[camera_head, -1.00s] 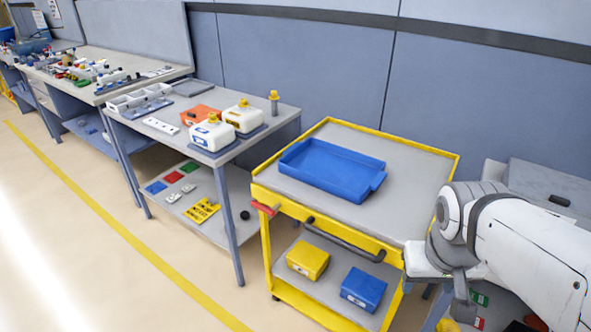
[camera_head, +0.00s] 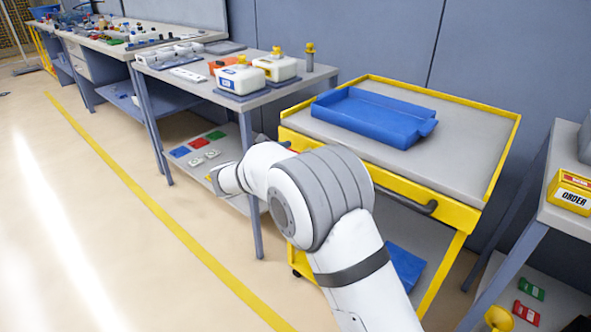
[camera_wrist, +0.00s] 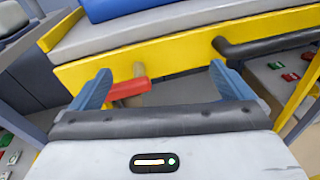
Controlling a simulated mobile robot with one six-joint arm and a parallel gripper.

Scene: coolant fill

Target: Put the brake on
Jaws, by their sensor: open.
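The brake lever (camera_wrist: 122,90) is a short red handle on the front of the yellow cart (camera_wrist: 165,60), low at its left part in the wrist view. My gripper (camera_wrist: 162,72) is open, its two blue fingers pointing at the cart front. The red lever lies between the fingers, much nearer the left one; I cannot tell whether they touch. In the head view the cart (camera_head: 470,217) stands behind my arm, which hides most or all of the lever and my fingers.
A blue tray (camera_head: 372,117) sits on the cart top. A dark push handle (camera_wrist: 262,43) is right of the lever. A table with white jugs (camera_head: 241,78) stands left of the cart; another with a yellow order box (camera_head: 570,192) is at right. Floor in front is open.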

